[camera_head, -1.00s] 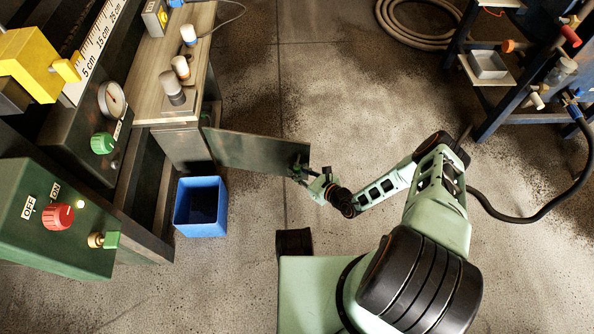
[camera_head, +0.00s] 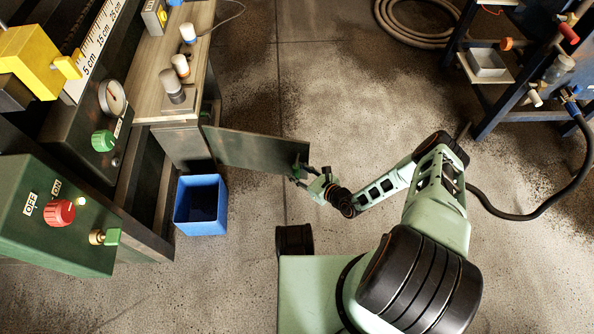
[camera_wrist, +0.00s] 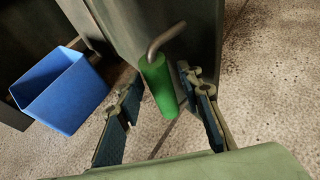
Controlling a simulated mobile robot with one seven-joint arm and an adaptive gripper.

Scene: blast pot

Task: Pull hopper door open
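The hopper door (camera_head: 250,149) is a dark grey panel that stands swung out from the bench cabinet on the left. In the wrist view the door (camera_wrist: 197,40) carries a bent metal rod with a green grip, the handle (camera_wrist: 159,83). My gripper (camera_head: 302,175) is at the door's free right end. In the wrist view my gripper (camera_wrist: 165,110) has its two fingers spread wide. The green handle lies between and beyond them, with visible gaps on both sides. The door's hinge side is at the cabinet.
A blue bin (camera_head: 201,206) stands on the floor below the door, and it also shows in the wrist view (camera_wrist: 62,92). A green control box (camera_head: 60,215) is at the lower left. A blue-framed rack (camera_head: 500,100) is at the upper right. The floor between is clear.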

